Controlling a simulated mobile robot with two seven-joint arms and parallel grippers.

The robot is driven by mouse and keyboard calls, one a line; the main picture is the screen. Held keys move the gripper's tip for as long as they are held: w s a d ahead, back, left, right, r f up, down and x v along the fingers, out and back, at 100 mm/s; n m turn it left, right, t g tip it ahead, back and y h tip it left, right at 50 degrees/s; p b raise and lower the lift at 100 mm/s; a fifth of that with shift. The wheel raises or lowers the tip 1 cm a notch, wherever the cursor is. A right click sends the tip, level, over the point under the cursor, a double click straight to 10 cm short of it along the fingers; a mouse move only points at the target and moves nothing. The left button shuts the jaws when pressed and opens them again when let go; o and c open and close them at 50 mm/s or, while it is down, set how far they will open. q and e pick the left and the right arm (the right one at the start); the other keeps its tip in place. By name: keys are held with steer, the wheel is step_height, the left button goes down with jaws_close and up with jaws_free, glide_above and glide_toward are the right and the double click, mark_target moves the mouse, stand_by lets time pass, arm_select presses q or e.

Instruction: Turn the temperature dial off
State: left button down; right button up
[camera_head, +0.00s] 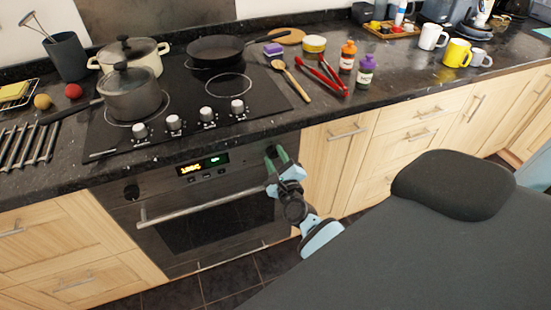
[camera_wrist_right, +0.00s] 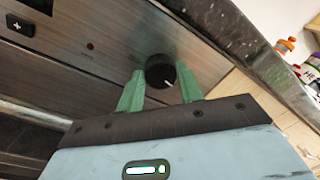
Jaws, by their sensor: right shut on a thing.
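The oven (camera_head: 205,218) has a lit orange and green display (camera_head: 203,164) and a round black dial (camera_head: 269,151) at the right end of its panel. In the right wrist view the dial (camera_wrist_right: 160,71) sits between my two green fingers and has a white mark pointing down to the right. My right gripper (camera_head: 277,158) is shut on this dial, and its fingers partly cover it in the head view. My left gripper is not in view.
Another black knob (camera_head: 131,192) is at the panel's left end. The oven handle (camera_head: 205,206) runs below the panel. The hob (camera_head: 188,100) above carries pots and a pan, with several white knobs at its front. The dark counter edge (camera_wrist_right: 232,35) overhangs the dial.

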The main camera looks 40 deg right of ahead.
steer(key=n, duration=0.4)
steer(key=shift+n, duration=0.4)
steer(key=n, duration=0.6)
steer(key=shift+f+n+t+y+p, duration=0.1)
steer(key=shift+n+t+y+p, duration=0.2)
steer(key=shift+n+y+p, duration=0.1)
steer(key=n, duration=0.3)
steer(key=shift+d+n+y+p, duration=0.1)
steer(key=shift+n+y+p, duration=0.2)
steer(key=shift+n, duration=0.1)
steer(key=n, duration=0.4)
steer(key=shift+p, duration=0.3)
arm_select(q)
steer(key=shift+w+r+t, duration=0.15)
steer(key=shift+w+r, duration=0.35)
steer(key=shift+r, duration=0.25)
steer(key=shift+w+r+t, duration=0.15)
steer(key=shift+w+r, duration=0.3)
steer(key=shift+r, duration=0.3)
arm_select(e)
steer(key=shift+n, duration=1)
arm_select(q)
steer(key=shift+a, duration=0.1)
arm_select(e)
steer(key=shift+f, duration=0.1)
steer(key=o, duration=1)
steer(key=shift+s, duration=0.1)
